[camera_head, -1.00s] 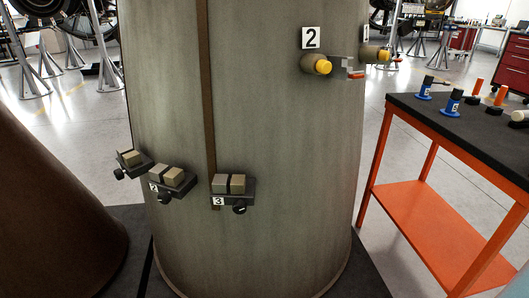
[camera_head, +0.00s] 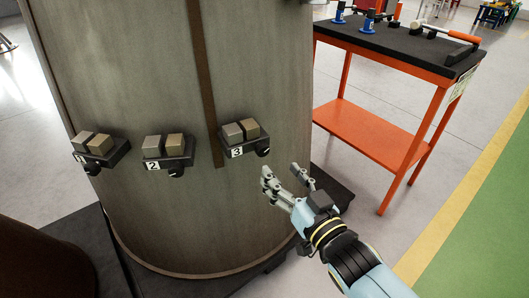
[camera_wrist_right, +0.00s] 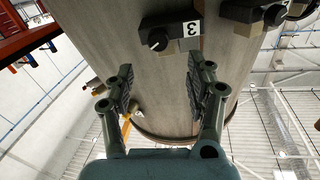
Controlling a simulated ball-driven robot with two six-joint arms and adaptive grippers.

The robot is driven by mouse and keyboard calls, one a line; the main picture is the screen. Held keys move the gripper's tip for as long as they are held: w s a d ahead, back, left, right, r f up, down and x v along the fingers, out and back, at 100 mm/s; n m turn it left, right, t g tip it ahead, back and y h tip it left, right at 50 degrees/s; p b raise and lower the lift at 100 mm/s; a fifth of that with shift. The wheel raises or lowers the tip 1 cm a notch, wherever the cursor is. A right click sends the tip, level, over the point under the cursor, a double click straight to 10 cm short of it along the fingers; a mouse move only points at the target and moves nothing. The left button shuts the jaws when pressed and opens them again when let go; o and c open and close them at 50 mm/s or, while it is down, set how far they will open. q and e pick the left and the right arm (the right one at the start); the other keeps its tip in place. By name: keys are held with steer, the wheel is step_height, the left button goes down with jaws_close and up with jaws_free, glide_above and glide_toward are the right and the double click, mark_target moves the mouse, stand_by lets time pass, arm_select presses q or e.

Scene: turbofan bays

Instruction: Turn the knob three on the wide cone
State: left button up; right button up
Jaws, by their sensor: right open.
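The wide cone (camera_head: 130,75) is a large grey-brown body with a dark vertical strip. Knob three (camera_head: 263,152) is a small black knob under the dark box labelled 3 (camera_head: 240,138), which carries two tan blocks. In the right wrist view, knob three (camera_wrist_right: 157,40) shows beside its upside-down label. My right gripper (camera_head: 286,177) is open and empty, just below and to the right of knob three and apart from it. In the wrist view, its fingers (camera_wrist_right: 160,78) stand spread, with the knob beyond their tips. My left gripper is out of view.
Boxes labelled 2 (camera_head: 153,166) and 1 (camera_head: 79,158) sit on the cone to the left, each with a knob. An orange table (camera_head: 375,135) with a black top holding tools stands at the right. A brown cone (camera_head: 40,262) is at lower left.

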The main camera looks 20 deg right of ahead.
mark_target(264, 151)
steer(key=w, duration=0.3)
steer(key=w+b, duration=0.1)
steer(key=w, duration=0.1)
steer(key=w+a, duration=0.1)
steer(key=w, duration=0.2)
steer(key=shift+w+a+f, duration=0.1)
steer(key=shift+w, duration=0.2)
jaws_close()
